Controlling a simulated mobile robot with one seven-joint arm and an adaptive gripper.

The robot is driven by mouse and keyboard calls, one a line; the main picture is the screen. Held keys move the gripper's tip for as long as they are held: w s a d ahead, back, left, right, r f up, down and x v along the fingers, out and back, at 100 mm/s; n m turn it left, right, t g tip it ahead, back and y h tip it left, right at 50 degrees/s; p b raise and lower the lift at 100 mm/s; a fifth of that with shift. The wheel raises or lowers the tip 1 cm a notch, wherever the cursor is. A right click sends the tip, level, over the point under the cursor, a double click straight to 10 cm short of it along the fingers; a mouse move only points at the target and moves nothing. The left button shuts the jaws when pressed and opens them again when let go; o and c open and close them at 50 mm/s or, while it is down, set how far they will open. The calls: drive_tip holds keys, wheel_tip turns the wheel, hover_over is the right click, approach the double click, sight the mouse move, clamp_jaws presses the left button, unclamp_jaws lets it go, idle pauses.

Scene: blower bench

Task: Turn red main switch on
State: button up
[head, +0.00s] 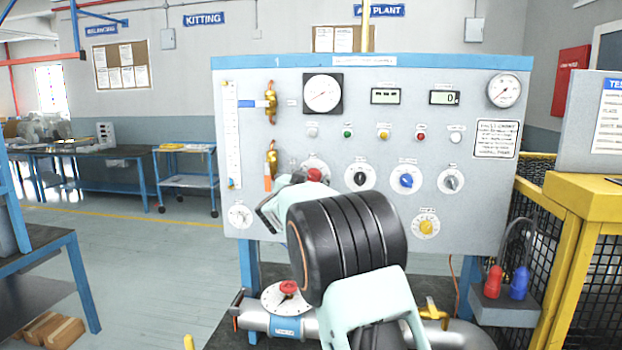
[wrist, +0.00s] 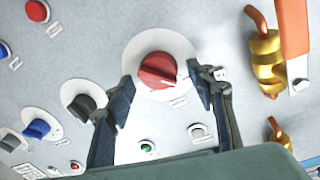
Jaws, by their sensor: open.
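The red main switch (wrist: 158,70) is a red rotary knob on a round white plate on the panel. In the wrist view its white pointer mark faces lower right, towards small labels. In the head view the red knob (head: 314,174) shows only in part, above my arm, which hides the lower plate. My gripper (wrist: 163,84) is open, with one dark finger on each side of the knob. Both fingers look apart from it; how far the tips are from the panel I cannot tell. Nothing is held.
A black knob (head: 360,177), a blue knob (head: 406,180) and a grey knob (head: 450,182) sit to the right. A brass valve with an orange handle (wrist: 293,40) is close by. A yellow cage (head: 570,210) stands at right.

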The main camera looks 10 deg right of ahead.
drive_tip(key=shift+c, duration=0.6)
drive_tip(key=c, duration=1)
drive_tip(key=shift+c, duration=0.2)
drive_tip(key=shift+m, duration=0.3)
drive_tip(key=m, duration=0.4)
drive_tip(key=shift+d, duration=0.1)
drive_tip(key=m+b, duration=0.1)
drive_tip(key=m, duration=0.3)
drive_tip(key=shift+f+g+y+b, duration=0.15)
drive_tip(key=shift+g+y+b, duration=0.15)
drive_tip(key=shift+b, duration=0.05)
drive_tip(key=m+b, duration=0.2)
drive_tip(key=m, duration=0.2)
drive_tip(key=shift+d+f+m+y, duration=0.1)
drive_tip(key=shift+m+y, duration=0.2)
drive_tip(key=shift+s+m+y+b, duration=0.1)
drive_tip(key=shift+m+y+b, duration=0.2)
drive_tip(key=shift+m+b, duration=1.1)
drive_tip(key=shift+m+p, duration=0.4)
drive_tip(key=shift+m, duration=0.2)
